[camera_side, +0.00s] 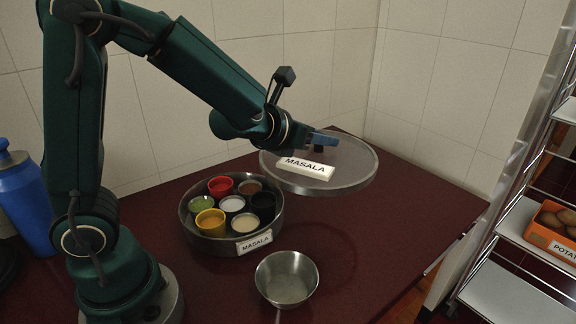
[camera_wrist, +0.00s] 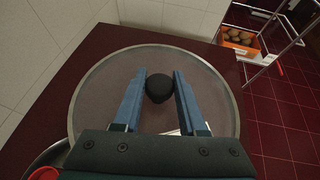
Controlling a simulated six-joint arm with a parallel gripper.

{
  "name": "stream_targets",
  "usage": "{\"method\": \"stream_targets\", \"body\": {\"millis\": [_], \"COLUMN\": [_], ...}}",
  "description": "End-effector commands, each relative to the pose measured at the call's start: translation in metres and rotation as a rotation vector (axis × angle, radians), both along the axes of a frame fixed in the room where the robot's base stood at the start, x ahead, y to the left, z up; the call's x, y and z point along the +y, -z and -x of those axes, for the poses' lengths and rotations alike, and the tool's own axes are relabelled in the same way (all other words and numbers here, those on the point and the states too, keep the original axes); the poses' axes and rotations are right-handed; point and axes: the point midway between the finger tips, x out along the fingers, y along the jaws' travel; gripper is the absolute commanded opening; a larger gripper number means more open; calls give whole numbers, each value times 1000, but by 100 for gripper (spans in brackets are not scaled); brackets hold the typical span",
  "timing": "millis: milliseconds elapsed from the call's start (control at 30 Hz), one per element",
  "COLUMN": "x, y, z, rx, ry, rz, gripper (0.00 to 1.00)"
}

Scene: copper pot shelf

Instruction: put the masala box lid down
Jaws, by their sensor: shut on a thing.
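The masala box lid (camera_side: 345,165) is a round, see-through disc with a metal rim and a white MASALA label. My gripper (camera_side: 318,143) is shut on the lid's dark knob and holds the lid to the right of the masala box; I cannot tell for sure whether its underside touches the table. In the wrist view the lid (camera_wrist: 100,95) lies under my gripper (camera_wrist: 160,88), with the black knob (camera_wrist: 159,87) between the two blue fingers. The open masala box (camera_side: 186,217) is a round steel tin with several small coloured cups in it.
An empty steel bowl (camera_side: 287,278) stands on the dark red table (camera_side: 420,215) in front of the box. A blue bottle (camera_side: 27,205) is at the left. A metal rack (camera_side: 515,225) with an orange potato crate (camera_side: 550,238) stands beyond the table's right edge. The table's right part is clear.

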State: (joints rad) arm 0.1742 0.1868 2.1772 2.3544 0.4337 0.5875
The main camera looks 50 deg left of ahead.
Motion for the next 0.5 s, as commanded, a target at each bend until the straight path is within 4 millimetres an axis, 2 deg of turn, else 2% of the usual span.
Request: {"method": "stream_targets", "body": {"millis": [300,433,500], "x": [-4,-1,-6], "y": [17,24,29], "z": [-1,-2,-4], "rx": [1,-1,-1], "ry": [89,85,83], "rz": [-1,0,1], "gripper": [0,0,0]}}
